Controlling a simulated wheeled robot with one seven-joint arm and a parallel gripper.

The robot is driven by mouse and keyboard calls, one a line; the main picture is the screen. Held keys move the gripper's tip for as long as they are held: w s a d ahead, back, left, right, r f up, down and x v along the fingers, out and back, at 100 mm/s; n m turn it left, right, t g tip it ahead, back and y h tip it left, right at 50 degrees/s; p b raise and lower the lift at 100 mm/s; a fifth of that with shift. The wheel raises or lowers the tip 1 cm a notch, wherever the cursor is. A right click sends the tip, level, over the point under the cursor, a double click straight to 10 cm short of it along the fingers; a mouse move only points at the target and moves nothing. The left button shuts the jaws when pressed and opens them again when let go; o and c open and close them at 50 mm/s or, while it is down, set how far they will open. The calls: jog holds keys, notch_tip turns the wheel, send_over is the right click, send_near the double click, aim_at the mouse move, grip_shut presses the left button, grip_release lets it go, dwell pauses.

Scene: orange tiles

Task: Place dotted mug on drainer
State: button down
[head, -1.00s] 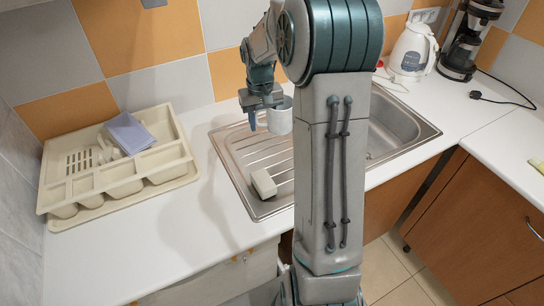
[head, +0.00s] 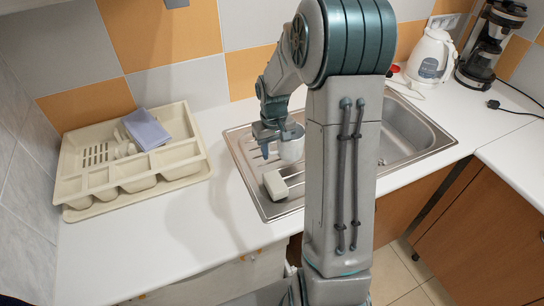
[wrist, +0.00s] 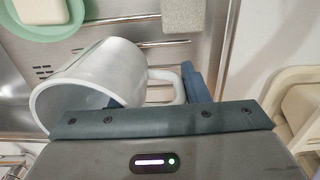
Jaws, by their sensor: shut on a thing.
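The mug (head: 291,149) is plain white on the side I see; no dots show. My gripper (head: 277,142) is shut on it over the ridged metal drainer (head: 255,164) of the sink. In the wrist view the mug (wrist: 88,82) has its mouth toward the lower left and its handle at the right. One blue finger is near the handle, and a finger (wrist: 188,82) shows there; the exact grip is partly hidden. The mug is low over the drainer; I cannot tell if it touches.
A pale block (head: 276,186) lies on the drainer's front part. A beige compartment tray (head: 98,178) with a blue cloth (head: 147,129) stands left. The sink basin (head: 408,132) is right, behind my arm. A kettle (head: 431,56) and coffee maker (head: 480,48) stand at the back right.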

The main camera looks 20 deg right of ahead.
jog(key=shift+a+f, duration=0.2)
jog(key=shift+a, duration=0.1)
jog(key=shift+f, duration=0.3)
jog(key=shift+f+p, duration=0.5)
jog(key=shift+f, duration=1.15)
jog(key=shift+f, duration=0.1)
jog(key=c, duration=0.8)
grip_release()
